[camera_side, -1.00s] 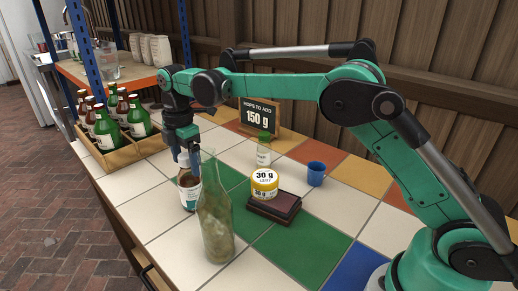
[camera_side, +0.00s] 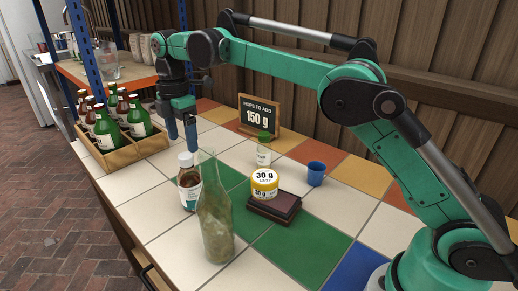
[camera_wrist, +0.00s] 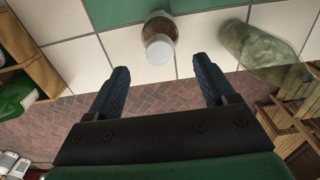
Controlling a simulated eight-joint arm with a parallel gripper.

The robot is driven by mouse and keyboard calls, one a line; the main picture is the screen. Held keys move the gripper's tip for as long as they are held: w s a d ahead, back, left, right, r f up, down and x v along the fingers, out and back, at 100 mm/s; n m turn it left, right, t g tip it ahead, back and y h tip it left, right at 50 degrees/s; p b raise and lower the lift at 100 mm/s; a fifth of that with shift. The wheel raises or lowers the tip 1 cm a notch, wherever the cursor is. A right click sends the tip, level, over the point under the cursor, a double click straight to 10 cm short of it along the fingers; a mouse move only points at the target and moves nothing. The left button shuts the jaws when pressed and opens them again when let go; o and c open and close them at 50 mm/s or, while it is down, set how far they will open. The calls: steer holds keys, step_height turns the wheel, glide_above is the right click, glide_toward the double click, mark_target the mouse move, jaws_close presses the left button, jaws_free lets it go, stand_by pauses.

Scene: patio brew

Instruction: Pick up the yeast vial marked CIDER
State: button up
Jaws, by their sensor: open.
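No label reading CIDER can be made out in either view. A brown bottle with a white cap and pale label (camera_side: 189,184) stands upright on the tiles; its cap also shows in the wrist view (camera_wrist: 159,48), ahead of the fingers. A clear bottle with a green cap (camera_side: 264,153) stands farther back; its label is too small to read. My gripper (camera_side: 182,140) is open and empty, above and behind the brown bottle in the side view. In the wrist view my gripper's fingers (camera_wrist: 160,72) are spread with only floor and tiles between them.
A cloudy glass bottle (camera_side: 215,225) stands close in front of the brown bottle.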

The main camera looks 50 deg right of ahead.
mark_target(264, 145)
steer(key=shift+o, duration=0.8)
steer(key=shift+d, duration=0.2)
steer(key=d+f+m, duration=0.2)
steer(key=d+m, duration=0.1)
steer(key=d, duration=0.4)
steer(key=s+d+f+m, duration=0.1)
steer(key=d+m, duration=0.3)
steer(key=d, duration=0.3)
steer(key=s+d+f+m, duration=0.1)
steer(key=d+f+m, duration=0.1)
steer(key=d, duration=0.5)
steer(key=shift+d+f+m, duration=0.15)
steer(key=shift+f+m, duration=0.2)
steer(key=shift+m, duration=0.55)
steer(key=shift+d+f, duration=0.1)
steer(key=shift+f, duration=2.7)
jaws_close()
